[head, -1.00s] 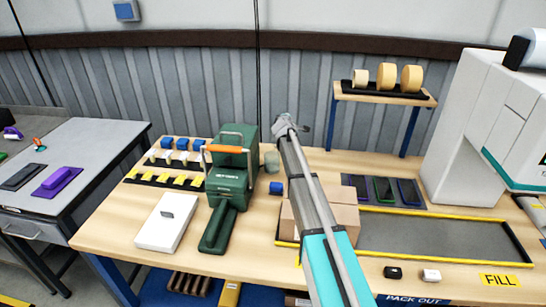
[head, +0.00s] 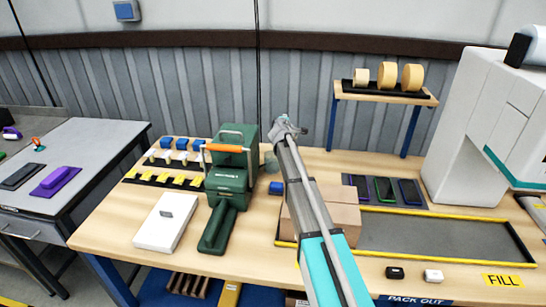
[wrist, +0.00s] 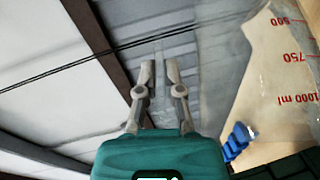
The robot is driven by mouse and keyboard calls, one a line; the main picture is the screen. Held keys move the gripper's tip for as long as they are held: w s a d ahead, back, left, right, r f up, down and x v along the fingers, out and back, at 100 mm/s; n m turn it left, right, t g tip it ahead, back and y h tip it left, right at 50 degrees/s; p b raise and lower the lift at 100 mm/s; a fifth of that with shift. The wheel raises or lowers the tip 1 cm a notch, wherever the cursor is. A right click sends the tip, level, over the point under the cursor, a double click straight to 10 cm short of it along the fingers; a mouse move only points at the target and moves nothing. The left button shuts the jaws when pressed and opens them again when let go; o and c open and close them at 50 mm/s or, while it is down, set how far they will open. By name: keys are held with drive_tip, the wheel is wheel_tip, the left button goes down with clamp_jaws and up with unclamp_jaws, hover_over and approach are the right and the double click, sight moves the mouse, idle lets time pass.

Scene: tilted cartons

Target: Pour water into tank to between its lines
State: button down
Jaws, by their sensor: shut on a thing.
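A clear measuring jug shows large in the wrist view (wrist: 285,75), with red marks for 500, 750 and 1000 ml. It shows small and partly hidden by my arm in the head view (head: 269,160), just right of the green machine (head: 233,165). My gripper (wrist: 159,65) is shut on the jug; its grip on it is hard to make out. In the head view my gripper (head: 288,128) is above and right of the machine. I cannot make out the tank's lines or the water level.
A small blue block (head: 276,188) and brown cartons (head: 338,218) stand close to my arm. A white box (head: 166,222) lies left of the machine, which has an orange handle (head: 225,148). A shelf with tape rolls (head: 387,76) stands behind right. The yellow-edged tray (head: 430,238) has free room.

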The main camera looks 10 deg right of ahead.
drive_tip(key=shift+s+a, duration=0.2)
drive_tip(key=shift+s+a+r+n+t+b, duration=0.2)
drive_tip(key=shift+s+a+n+t+b, duration=0.1)
drive_tip(key=shift+t+b, duration=0.2)
idle(0.3)
drive_tip(key=shift+w+d+f+g+p, duration=0.1)
drive_tip(key=shift+w+d+g+p, duration=0.3)
drive_tip(key=shift+p, duration=0.05)
drive_tip(key=shift+w+d+m+g+p, duration=0.4)
drive_tip(key=shift+w+d+m+p, duration=0.1)
drive_tip(key=shift+w+d+p, duration=0.3)
drive_tip(key=shift+d, duration=0.15)
drive_tip(key=shift+w+d+g+p, duration=0.15)
drive_tip(key=shift+g+p, duration=0.15)
drive_tip(key=shift+p, duration=0.1)
